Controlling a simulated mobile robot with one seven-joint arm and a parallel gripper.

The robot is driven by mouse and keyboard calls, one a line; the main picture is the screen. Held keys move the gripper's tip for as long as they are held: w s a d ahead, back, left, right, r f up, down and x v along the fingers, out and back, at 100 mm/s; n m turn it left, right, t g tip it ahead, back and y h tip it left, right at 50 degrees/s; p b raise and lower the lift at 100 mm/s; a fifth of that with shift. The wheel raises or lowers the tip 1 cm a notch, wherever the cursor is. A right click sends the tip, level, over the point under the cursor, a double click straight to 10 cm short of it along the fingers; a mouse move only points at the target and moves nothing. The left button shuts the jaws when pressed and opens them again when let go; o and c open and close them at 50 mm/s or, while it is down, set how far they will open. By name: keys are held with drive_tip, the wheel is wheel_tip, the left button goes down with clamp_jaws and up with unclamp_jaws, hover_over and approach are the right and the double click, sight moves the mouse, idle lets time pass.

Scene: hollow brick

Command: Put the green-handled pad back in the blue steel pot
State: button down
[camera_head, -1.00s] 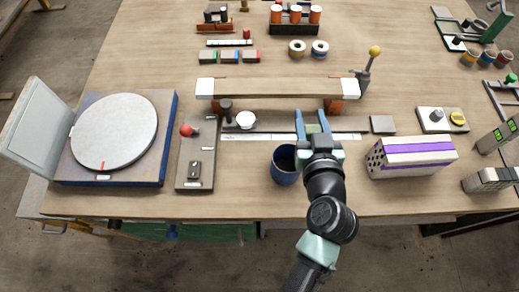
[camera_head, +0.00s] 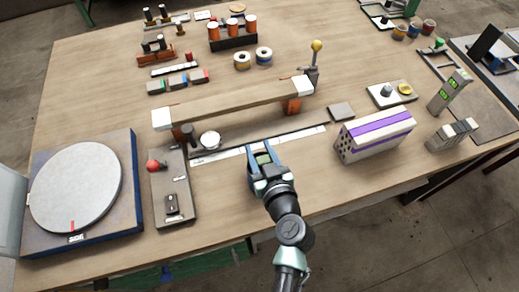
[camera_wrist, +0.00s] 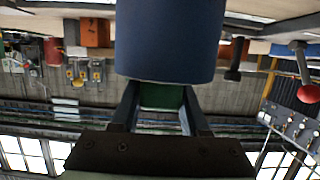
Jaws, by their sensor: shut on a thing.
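The blue pot (camera_wrist: 168,38) fills the top middle of the wrist view, close to the camera. That view looks upside down, with windows at the bottom. My gripper (camera_wrist: 160,97) reaches up to the pot's lower picture edge, and the pot hides the fingertips. A green piece, the handle of the pad (camera_wrist: 162,96), shows between the fingers, and my gripper is shut on it. The pad's lower part is hidden. In the head view my gripper (camera_head: 262,160) is over the table's front middle. I cannot make out the pot there; the gripper seems to cover it.
A long beam on orange supports (camera_head: 235,103) lies behind my gripper. A perforated block with a purple stripe (camera_head: 375,135) stands to the right. A plate with a red knob (camera_head: 153,165) and a round turntable (camera_head: 75,187) stand to the left.

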drive_tip(key=shift+f, duration=0.1)
drive_tip(key=shift+c, duration=2.1)
unclamp_jaws()
